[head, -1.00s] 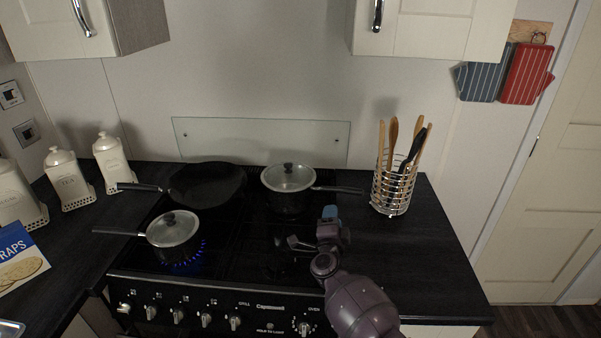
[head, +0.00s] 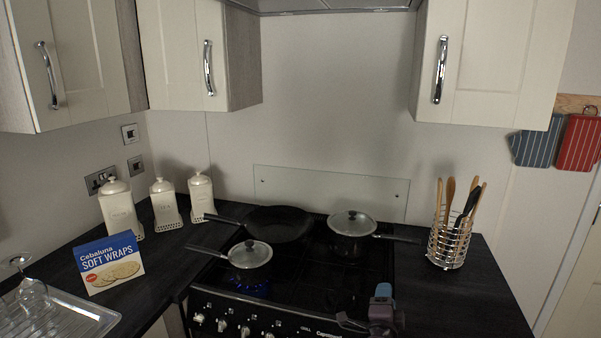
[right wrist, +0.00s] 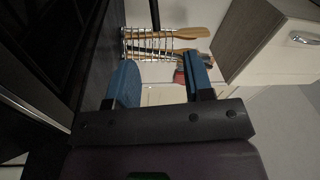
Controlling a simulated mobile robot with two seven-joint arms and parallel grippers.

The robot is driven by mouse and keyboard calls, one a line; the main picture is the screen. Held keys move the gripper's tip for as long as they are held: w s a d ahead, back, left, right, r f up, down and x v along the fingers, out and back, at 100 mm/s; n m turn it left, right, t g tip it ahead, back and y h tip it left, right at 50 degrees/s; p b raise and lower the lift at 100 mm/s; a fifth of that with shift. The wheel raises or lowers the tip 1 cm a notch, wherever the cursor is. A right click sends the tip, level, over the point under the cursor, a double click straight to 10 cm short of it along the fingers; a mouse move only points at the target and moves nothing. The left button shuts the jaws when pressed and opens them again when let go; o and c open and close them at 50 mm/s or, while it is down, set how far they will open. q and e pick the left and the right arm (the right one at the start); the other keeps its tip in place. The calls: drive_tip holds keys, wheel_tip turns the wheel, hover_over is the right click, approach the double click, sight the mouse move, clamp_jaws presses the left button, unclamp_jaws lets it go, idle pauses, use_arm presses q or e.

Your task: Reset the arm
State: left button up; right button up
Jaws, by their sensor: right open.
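My right gripper (head: 366,312) shows at the bottom of the head view, over the front right part of the hob (head: 330,270). In the right wrist view its two blue fingers (right wrist: 163,82) stand apart with nothing between them. A lidded saucepan (head: 250,256) sits on the front left burner, where a blue flame shows. A second lidded saucepan (head: 352,226) is at the back right, and a dark frying pan (head: 278,224) at the back left. My gripper is apart from all of them. My left gripper is not in view.
A wire utensil holder (head: 448,247) stands on the counter right of the hob; it also shows in the right wrist view (right wrist: 150,44). White canisters (head: 121,207), a soft wraps box (head: 109,263) and a glass (head: 33,290) stand at left. Cupboards (head: 490,62) hang above.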

drive_tip(key=s+a+r+n+t+y, duration=0.1)
drive_tip(key=s+a+r+n+y, duration=0.1)
drive_tip(key=a+r+n+y, duration=0.7)
use_arm(q)
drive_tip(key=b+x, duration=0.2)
drive_tip(key=b, duration=0.1)
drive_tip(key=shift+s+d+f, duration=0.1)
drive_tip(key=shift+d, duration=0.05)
use_arm(e)
drive_tip(key=s+d+f+n+g+h, duration=0.1)
drive_tip(key=s+d+f, duration=0.4)
drive_tip(key=s, duration=0.7)
drive_tip(key=s+d+f+n+g+h, duration=0.1)
drive_tip(key=s+d+f+n+g, duration=0.3)
drive_tip(key=s+f, duration=0.6)
drive_tip(key=s+d+f+n+g+h, duration=0.1)
drive_tip(key=s+d+f+n, duration=0.4)
drive_tip(key=s, duration=0.9)
wheel_tip(320, 180, down, 3)
drive_tip(key=shift+d+f+g, duration=0.1)
drive_tip(key=shift+d+g, duration=0.25)
drive_tip(key=shift+g, duration=0.45)
drive_tip(key=shift+c, duration=0.4)
drive_tip(key=shift+a, duration=0.1)
